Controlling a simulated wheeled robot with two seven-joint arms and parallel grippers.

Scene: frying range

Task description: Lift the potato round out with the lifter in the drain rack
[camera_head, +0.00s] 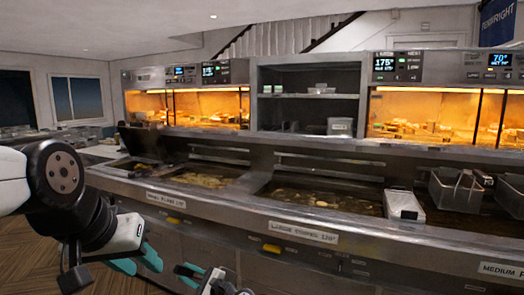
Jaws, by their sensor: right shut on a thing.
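Pale pieces float in the middle fryer vat (372,208) with brown oil. I cannot tell which is the potato round. A pale metal box-like holder (405,206) stands at this vat's right edge; whether it is the drain rack is unclear. I cannot make out the lifter. My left gripper (138,262) is in front of the counter at the left, its teal fingers apart and empty. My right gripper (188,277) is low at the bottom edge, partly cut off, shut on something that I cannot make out.
Another vat (203,180) with floating food lies to the left, by a raised dark lid (145,142). Wire baskets (455,188) stand at the right. Lit warming cabinets (440,117) and a shelf (310,95) line the back. Wooden floor is clear at the lower left.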

